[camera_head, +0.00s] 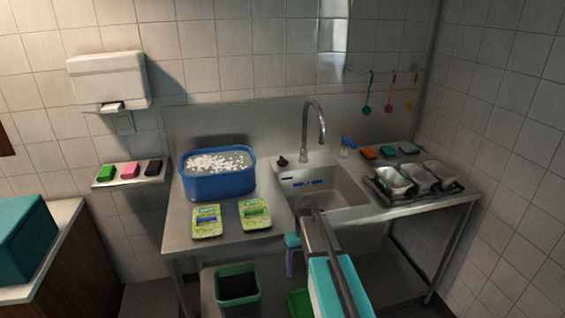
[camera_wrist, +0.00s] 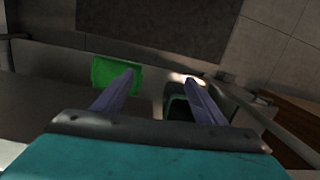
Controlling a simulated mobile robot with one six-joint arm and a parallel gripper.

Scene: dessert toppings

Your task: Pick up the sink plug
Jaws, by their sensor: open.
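A small black object (camera_head: 282,160), which looks like the sink plug, sits on the counter at the back left corner of the sink (camera_head: 340,190). It is too small to make out in detail and does not show in the wrist view. My gripper (camera_head: 290,264) hangs down in front of the sink, below the counter's front edge and well apart from the black object. In the wrist view my gripper (camera_wrist: 158,78) has its two purple fingers spread, with nothing between them.
A blue tub (camera_head: 218,185) with foamy water and two sponge packs stand left of the sink. A tall faucet (camera_head: 321,125) rises behind it. A rack (camera_head: 395,199) with metal containers stands right. Below are a dark green bin (camera_head: 237,287) and a green object (camera_wrist: 117,75).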

